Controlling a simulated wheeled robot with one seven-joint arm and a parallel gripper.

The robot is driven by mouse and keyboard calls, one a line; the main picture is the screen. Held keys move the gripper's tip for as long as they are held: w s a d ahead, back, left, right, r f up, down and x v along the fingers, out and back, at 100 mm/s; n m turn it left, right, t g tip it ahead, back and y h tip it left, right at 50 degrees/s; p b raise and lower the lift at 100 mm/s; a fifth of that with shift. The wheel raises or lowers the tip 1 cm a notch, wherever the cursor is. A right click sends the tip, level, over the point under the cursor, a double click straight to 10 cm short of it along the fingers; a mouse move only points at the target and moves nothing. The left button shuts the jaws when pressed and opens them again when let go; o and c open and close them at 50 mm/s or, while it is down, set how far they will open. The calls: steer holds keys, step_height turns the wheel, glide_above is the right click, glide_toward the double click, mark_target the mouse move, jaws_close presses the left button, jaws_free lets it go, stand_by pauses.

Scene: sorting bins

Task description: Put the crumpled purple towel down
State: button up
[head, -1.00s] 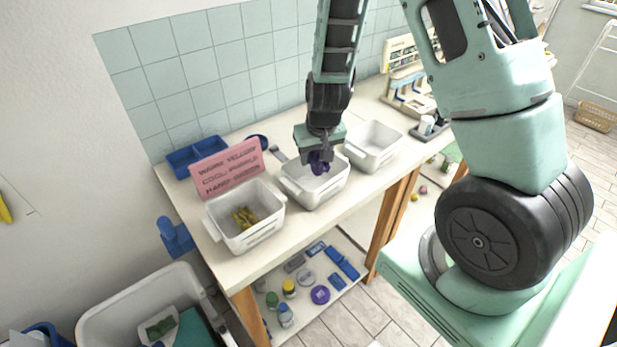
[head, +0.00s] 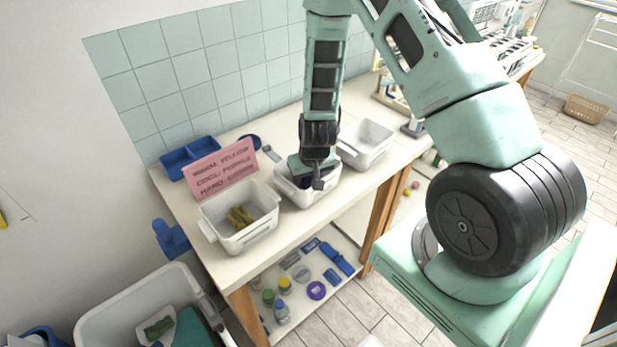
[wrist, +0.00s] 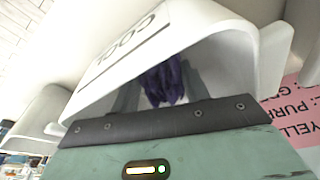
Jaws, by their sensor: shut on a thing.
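The crumpled purple towel (wrist: 165,82) is held between my gripper's fingers in the wrist view, inside the white bin marked COOL (wrist: 205,22). In the head view my gripper (head: 317,182) reaches down into this middle white bin (head: 305,198). My gripper is shut on the towel. The towel is mostly hidden by my gripper in the head view. I cannot tell whether it touches the bin floor.
A white bin (head: 255,234) with yellow cloth stands to the left, and an empty white bin (head: 368,152) to the right. A pink sign (head: 222,170) and a blue divided tray (head: 189,157) stand behind. A lower shelf holds several small items.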

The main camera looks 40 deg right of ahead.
steer(key=shift+f, duration=0.1)
steer(key=o, duration=1.1)
